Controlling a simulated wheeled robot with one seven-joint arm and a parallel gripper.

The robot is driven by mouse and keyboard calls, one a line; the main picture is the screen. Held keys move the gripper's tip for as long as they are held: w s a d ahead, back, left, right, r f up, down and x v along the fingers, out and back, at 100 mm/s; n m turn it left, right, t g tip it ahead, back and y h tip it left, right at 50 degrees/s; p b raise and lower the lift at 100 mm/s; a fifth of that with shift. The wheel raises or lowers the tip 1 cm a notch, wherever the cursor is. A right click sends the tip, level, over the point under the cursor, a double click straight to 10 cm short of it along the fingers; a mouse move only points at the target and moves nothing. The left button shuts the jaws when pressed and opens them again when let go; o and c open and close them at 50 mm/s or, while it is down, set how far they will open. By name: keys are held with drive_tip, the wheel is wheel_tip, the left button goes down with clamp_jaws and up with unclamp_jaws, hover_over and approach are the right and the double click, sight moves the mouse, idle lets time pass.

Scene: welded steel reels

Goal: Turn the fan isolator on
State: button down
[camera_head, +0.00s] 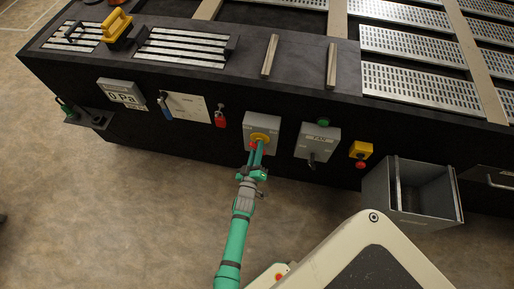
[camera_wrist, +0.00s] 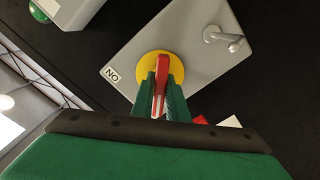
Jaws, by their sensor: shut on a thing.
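The isolator is a grey box (camera_head: 250,121) on the dark front face of the bench. It carries a round yellow plate with a red handle. In the wrist view the box (camera_wrist: 190,35) fills the top, with the yellow plate (camera_wrist: 146,63) and the red handle (camera_wrist: 162,70) near the middle. A small white label (camera_wrist: 112,75) with black letters, apparently ON, sits left of the plate. My gripper (camera_head: 257,150) reaches the handle from the front. In the wrist view its green fingers (camera_wrist: 161,95) are shut on the handle and hide part of it.
A second grey box (camera_head: 318,140) with a lever stands right of the isolator. Farther right are a yellow box with a red button (camera_head: 360,153) and an open metal bin (camera_head: 425,190). A red padlock-like thing (camera_head: 220,118) hangs to the left. The floor in front is clear.

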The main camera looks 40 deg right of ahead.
drive_tip(key=shift+w+a, duration=0.1)
drive_tip(key=m, duration=0.4)
drive_tip(key=shift+f, duration=0.1)
drive_tip(key=m, duration=0.4)
drive_tip(key=shift+s+m, duration=0.2)
drive_tip(key=shift+m, duration=0.1)
drive_tip(key=m, duration=0.8)
drive_tip(key=shift+m, duration=0.5)
drive_tip(key=c, duration=1.8)
unclamp_jaws()
drive_tip(key=shift+o, duration=0.2)
drive_tip(key=shift+w, duration=0.1)
